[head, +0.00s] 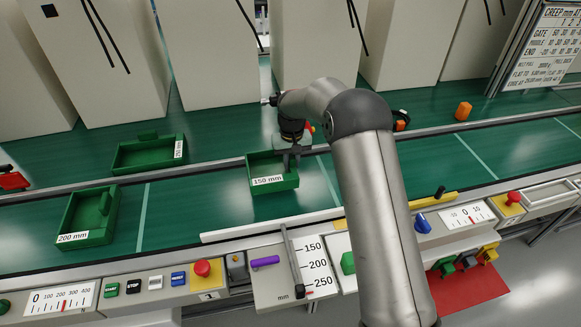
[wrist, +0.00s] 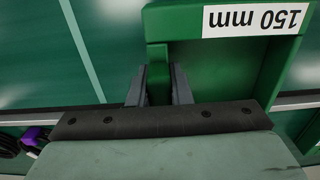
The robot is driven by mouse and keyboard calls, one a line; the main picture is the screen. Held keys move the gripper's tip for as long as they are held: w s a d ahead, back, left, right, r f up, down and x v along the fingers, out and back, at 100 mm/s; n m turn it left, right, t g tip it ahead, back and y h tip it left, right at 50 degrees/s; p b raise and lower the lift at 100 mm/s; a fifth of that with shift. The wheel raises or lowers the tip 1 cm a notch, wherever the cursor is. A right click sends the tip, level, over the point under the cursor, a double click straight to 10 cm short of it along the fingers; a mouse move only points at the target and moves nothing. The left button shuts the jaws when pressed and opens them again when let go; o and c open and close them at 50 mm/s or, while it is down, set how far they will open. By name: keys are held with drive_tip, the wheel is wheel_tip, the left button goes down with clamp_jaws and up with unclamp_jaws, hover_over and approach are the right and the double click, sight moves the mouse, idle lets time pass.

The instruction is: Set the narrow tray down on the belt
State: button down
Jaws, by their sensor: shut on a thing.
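The green tray labelled 150 mm (head: 262,182) is the narrowest of the three trays in the head view. It is over the near green belt (head: 195,212), roughly level. I cannot tell whether its underside touches the belt. My gripper (head: 291,160) reaches down to the tray's right side. In the wrist view my gripper (wrist: 158,88) has one finger on each side of a green upright part of the 150 mm tray (wrist: 222,54).
A 200 mm tray (head: 73,236) lies on the belt at left. A 250 mm tray (head: 132,163) lies behind the rail on the back surface. A white bar (head: 270,226) and control panel with a red button (head: 202,268) line the front.

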drive_tip(key=shift+w+a+f, duration=0.1)
drive_tip(key=shift+a+f, duration=0.15)
drive_tip(key=shift+f, duration=1.65)
drive_tip(key=c, duration=1.3)
unclamp_jaws()
wheel_tip(320, 180, up, 12)
drive_tip(key=shift+d+r+b, duration=0.1)
drive_tip(key=shift+r+b, duration=0.15)
drive_tip(key=shift+b, duration=0.15)
